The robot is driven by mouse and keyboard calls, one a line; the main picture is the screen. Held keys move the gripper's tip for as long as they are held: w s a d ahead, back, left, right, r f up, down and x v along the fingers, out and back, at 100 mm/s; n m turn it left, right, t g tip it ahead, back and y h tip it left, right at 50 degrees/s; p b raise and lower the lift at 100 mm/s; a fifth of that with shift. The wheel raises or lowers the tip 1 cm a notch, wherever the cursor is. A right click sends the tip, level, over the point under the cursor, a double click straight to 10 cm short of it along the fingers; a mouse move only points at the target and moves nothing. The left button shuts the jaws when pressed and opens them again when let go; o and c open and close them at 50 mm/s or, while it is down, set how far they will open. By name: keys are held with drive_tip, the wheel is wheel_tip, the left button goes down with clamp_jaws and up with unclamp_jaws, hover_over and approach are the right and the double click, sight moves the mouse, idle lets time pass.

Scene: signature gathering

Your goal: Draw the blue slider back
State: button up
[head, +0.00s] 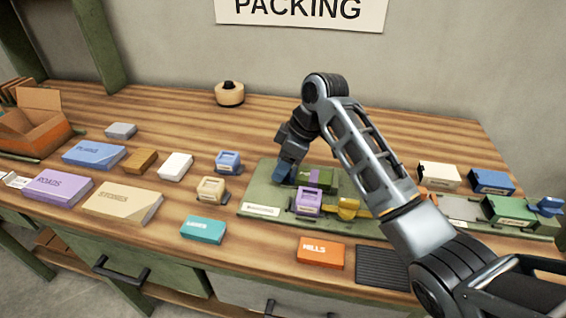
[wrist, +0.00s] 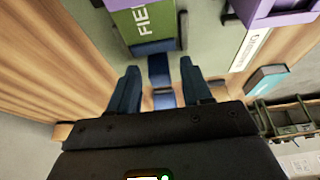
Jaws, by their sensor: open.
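The blue slider shows in the wrist view as a narrow stem (wrist: 159,70) with a small end piece, at the end of a green block (wrist: 148,22) lettered FIEL. My gripper (wrist: 158,67) is open, with one dark blue finger on each side of the stem. A gap shows on both sides; no contact is visible. In the head view my gripper (head: 286,172) is low over the left end of the green tray (head: 262,190), beside the green block (head: 325,181). The slider is hard to tell from my fingers there.
A purple block (head: 308,202) and a yellow slider (head: 347,208) sit in front of the green block. Another blue handle (head: 548,206) is at the far right, by a second green block (head: 507,210). A teal box (head: 203,230) and an orange box (head: 320,253) lie nearer the front.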

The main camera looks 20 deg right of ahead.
clamp_jaws()
idle(0.3)
idle(0.3)
